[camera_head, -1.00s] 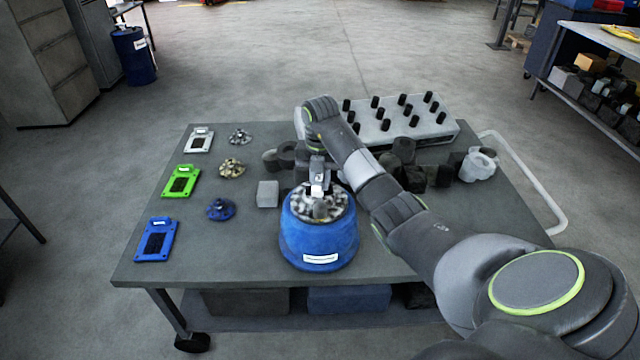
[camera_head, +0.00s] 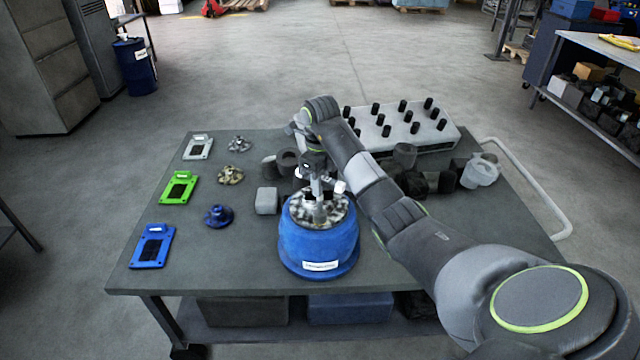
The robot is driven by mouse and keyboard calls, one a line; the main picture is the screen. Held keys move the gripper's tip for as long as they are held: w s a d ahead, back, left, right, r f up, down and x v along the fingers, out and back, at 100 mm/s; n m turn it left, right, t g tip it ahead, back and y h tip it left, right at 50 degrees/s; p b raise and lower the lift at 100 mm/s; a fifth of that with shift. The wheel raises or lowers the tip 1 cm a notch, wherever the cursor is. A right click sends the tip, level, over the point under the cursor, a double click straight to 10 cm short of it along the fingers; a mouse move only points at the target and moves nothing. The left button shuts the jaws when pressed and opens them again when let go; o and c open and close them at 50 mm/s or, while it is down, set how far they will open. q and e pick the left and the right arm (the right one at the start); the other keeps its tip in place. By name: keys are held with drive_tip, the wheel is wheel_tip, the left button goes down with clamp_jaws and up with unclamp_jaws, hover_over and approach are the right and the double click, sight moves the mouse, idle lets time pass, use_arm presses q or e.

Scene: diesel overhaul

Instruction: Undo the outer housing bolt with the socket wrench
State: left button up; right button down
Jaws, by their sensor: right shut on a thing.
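The blue round housing (camera_head: 318,250) stands upright on the workbench, with a mottled grey metal top (camera_head: 340,208) and a white label on its front. My right gripper (camera_head: 317,190) is over the top of the housing, pointing down. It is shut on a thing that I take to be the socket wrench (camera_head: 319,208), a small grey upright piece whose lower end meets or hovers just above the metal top. The outer bolt cannot be made out; the gripper and wrench cover that area. My left gripper is not in view.
White, green (camera_head: 179,188) and blue (camera_head: 152,246) trays lie at the bench's left, with small flanged parts beside them. A grey block (camera_head: 266,201) stands close left of the housing. A pale rack with black pegs (camera_head: 400,125) and dark parts stand behind and right.

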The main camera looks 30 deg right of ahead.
drive_tip(key=n, duration=0.4)
drive_tip(key=shift+r, duration=0.1)
